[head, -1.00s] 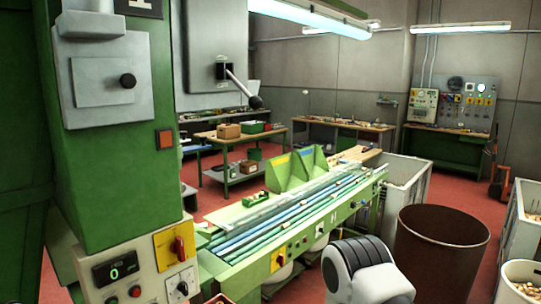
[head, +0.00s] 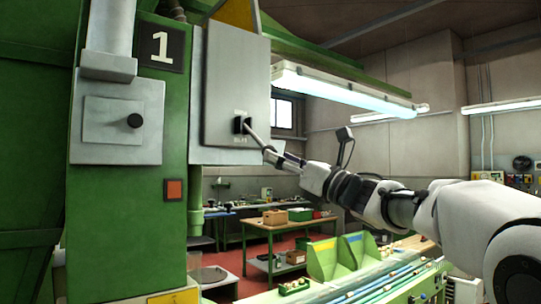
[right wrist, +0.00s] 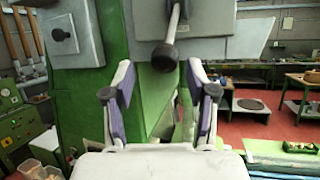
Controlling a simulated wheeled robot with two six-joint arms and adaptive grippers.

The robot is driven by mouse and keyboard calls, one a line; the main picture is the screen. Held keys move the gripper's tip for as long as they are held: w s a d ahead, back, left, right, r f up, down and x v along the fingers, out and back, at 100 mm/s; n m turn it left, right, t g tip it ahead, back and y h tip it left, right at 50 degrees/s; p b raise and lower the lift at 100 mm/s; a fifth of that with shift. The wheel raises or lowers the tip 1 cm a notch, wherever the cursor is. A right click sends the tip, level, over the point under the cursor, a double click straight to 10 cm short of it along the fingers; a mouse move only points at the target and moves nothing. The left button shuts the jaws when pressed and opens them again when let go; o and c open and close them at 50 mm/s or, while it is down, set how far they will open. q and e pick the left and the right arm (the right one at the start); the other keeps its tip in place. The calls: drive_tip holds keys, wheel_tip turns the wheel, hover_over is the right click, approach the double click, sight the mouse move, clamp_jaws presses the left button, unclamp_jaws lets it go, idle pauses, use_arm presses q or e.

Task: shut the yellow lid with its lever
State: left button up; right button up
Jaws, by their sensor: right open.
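The lever (head: 254,137) is a grey rod that slopes down to the right from a black mount on a grey cabinet. In the right wrist view it ends in a dark round knob (right wrist: 164,57). My right gripper (head: 273,156) is at the knob end of the lever, and its fingers hide the knob in the head view. In the right wrist view my right gripper (right wrist: 160,75) is open, with the knob appearing between and just above its fingertips; contact cannot be told. A yellow tilted panel (head: 236,14), perhaps the lid, is cut off by the top edge. My left gripper is out of view.
A green machine column (head: 120,215) with a grey box (head: 117,122) stands left of the lever. A green conveyor bench (head: 400,285) lies below my right arm. Work tables (head: 270,232) stand farther back. The space right of the cabinet holds my arm.

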sight(258, 141)
drive_tip(key=shift+w+a+r+p, duration=0.45)
drive_tip(key=shift+w+p, duration=0.05)
drive_tip(key=shift+w, duration=0.15)
drive_tip(key=shift+w+a+r+p, duration=0.4)
drive_tip(key=shift+w+p, duration=0.1)
drive_tip(key=shift+w, duration=0.1)
drive_tip(key=shift+w+a, duration=0.15)
drive_tip(key=shift+w, duration=0.05)
drive_tip(key=shift+a+t, duration=0.15)
drive_tip(key=shift+t, duration=0.15)
drive_tip(key=shift+s+a, duration=0.1)
drive_tip(key=shift+a, duration=0.05)
clamp_jaws()
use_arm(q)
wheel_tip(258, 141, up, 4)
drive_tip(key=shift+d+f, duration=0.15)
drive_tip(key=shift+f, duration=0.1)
